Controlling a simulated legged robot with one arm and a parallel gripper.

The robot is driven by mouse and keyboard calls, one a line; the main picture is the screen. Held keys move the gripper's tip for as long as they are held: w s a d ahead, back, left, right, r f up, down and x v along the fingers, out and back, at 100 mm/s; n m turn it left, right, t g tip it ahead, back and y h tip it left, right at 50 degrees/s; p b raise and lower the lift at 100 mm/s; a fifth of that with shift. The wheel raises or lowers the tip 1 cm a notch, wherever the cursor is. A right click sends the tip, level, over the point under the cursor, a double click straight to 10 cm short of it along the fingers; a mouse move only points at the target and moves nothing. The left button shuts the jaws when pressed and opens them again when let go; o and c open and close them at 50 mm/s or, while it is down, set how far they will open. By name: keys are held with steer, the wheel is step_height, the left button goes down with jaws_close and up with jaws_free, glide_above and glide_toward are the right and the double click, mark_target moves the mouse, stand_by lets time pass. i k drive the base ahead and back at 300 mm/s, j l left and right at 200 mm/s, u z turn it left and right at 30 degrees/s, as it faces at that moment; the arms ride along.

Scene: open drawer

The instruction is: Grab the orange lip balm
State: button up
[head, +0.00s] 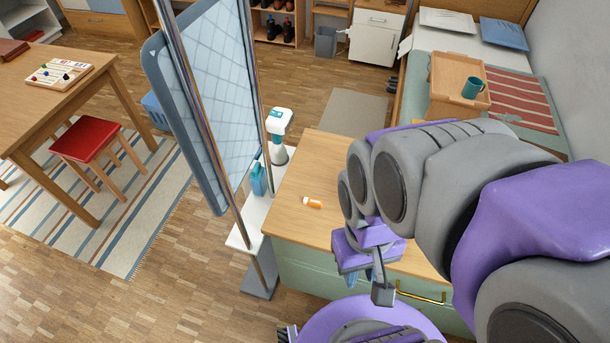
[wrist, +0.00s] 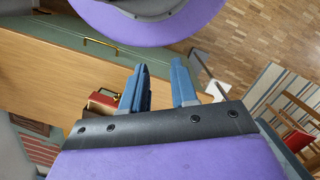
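The orange lip balm (head: 313,202), a small orange tube with a white end, lies on the wooden top of the green dresser (head: 297,225), near its left edge. In the head view, my gripper (head: 375,277) is to the right of it and nearer the dresser's front, apart from it. In the wrist view, my gripper (wrist: 159,78) has its two blue fingers spread with a gap and nothing seen between them. The lip balm cannot be made out in the wrist view. My arm hides the right part of the dresser top in the head view.
A gold handle (head: 420,294) is on the front. A red-brown object (wrist: 102,101) shows beside one finger.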

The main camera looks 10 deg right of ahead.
mark_target(307, 201)
steer(key=i+j, duration=0.1)
steer(key=j, duration=0.5)
steer(key=i+j, duration=0.15)
steer(key=j, duration=0.4)
steer(key=i+j+z, duration=0.1)
steer(key=j, duration=0.5)
steer(key=i+j, duration=0.1)
steer(key=j, duration=0.5)
steer(key=i+j, duration=0.1)
steer(key=j, duration=0.5)
steer(key=j+z, duration=0.1)
steer(key=z, duration=0.3)
steer(key=j+z, duration=0.1)
steer(key=z, duration=0.3)
steer(key=j+z, duration=0.1)
steer(key=z, duration=0.65)
steer(key=j, duration=0.1)
